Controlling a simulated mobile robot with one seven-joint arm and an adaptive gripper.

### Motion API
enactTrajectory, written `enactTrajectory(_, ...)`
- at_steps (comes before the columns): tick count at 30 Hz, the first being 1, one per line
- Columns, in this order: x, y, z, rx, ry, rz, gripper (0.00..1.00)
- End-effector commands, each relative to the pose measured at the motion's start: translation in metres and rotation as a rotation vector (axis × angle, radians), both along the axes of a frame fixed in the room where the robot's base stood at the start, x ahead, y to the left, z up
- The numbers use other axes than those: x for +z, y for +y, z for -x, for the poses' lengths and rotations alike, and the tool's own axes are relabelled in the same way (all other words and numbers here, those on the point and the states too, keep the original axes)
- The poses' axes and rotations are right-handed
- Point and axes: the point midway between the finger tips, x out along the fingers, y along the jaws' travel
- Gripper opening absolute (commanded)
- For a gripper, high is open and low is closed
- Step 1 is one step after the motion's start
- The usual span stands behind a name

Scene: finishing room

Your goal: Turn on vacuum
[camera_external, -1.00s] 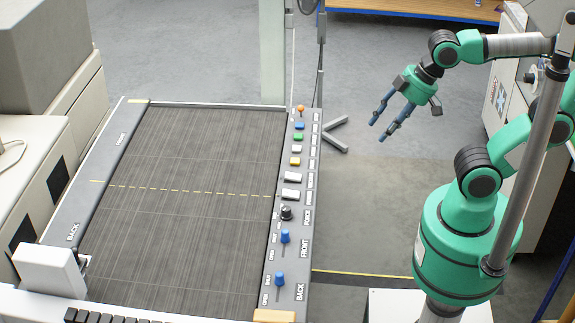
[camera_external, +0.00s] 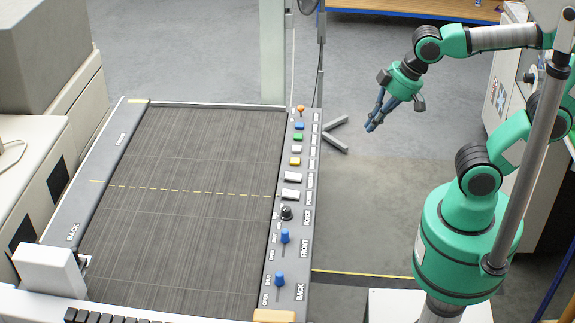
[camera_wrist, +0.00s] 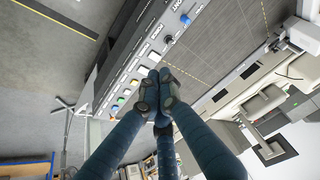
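The control panel (camera_external: 299,262) runs along the right side of a flat dark table. On it, from far to near, are an orange knob (camera_external: 301,108), a blue button (camera_external: 299,125), a green button (camera_external: 298,137), a white button (camera_external: 297,148), a yellow button (camera_external: 295,161), two wider white switches (camera_external: 292,178), a black dial (camera_external: 286,213) and two blue levers (camera_external: 285,236). The labels are too small to read for a vacuum control. My gripper (camera_external: 369,128) is shut and empty, in the air right of the panel's far end. In the wrist view its fingertips (camera_wrist: 153,78) meet.
The dark table bed (camera_external: 190,220) is bare. A grey post (camera_external: 273,60) and metal floor feet (camera_external: 335,132) stand near the panel's far end. Pale machine cabinets (camera_external: 60,110) line the left. The floor between panel and my base is clear.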

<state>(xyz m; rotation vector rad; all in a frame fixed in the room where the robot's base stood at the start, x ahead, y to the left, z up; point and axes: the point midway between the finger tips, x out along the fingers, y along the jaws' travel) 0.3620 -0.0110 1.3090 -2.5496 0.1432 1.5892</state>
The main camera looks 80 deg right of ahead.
Motion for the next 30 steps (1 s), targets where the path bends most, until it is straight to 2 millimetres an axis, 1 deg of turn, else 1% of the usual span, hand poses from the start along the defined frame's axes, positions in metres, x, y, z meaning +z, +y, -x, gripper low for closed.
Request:
enactTrajectory(1,-0.001,-0.004,-0.009,-0.036,0.014,-0.015,0.00)
enactTrajectory(7,-0.008,-0.021,-0.046,-0.204,0.052,-0.082,0.00)
enactTrajectory(14,-0.025,-0.046,-0.089,-0.410,0.095,-0.158,0.00)
enactTrajectory(22,-0.055,-0.081,-0.135,-0.657,0.141,-0.243,0.00)
enactTrajectory(30,-0.097,-0.121,-0.173,-0.908,0.183,-0.319,0.00)
